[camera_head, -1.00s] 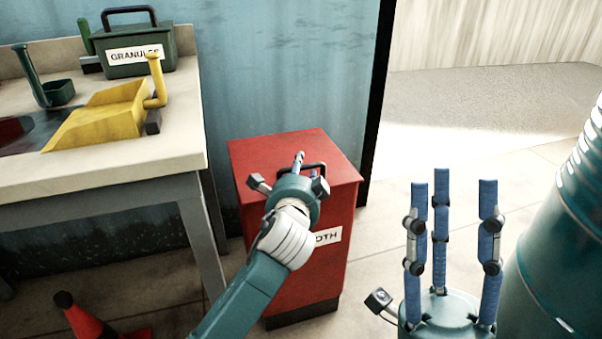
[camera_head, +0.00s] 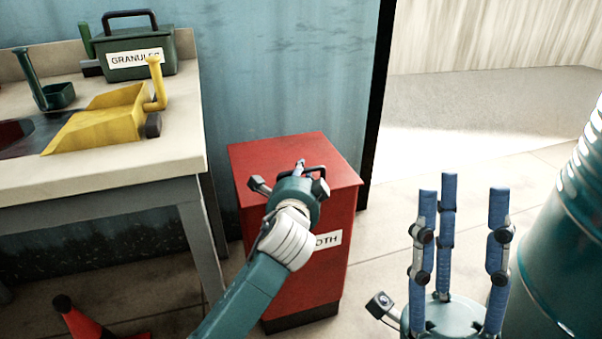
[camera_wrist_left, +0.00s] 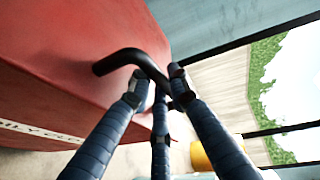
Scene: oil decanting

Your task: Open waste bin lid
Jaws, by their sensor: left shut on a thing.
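The red waste bin (camera_head: 330,270) stands on the floor against the blue wall, its lid (camera_head: 270,150) flat and closed on top. A black handle sits on the lid; it shows clearly in the left wrist view (camera_wrist_left: 130,60). My left gripper (camera_head: 299,172) is at the lid's handle, its fingers shut around the bar; in the left wrist view the fingers (camera_wrist_left: 158,92) meet the handle. The arm hides part of the bin's front and its label (camera_head: 328,240). My right gripper (camera_head: 460,240) is open and empty, fingers pointing up, to the right of the bin.
A table (camera_head: 180,150) at the left holds a yellow scoop (camera_head: 100,120), a small green scoop (camera_head: 58,97) and a green granules box (camera_head: 138,62). A teal drum (camera_head: 565,240) stands at the right edge.

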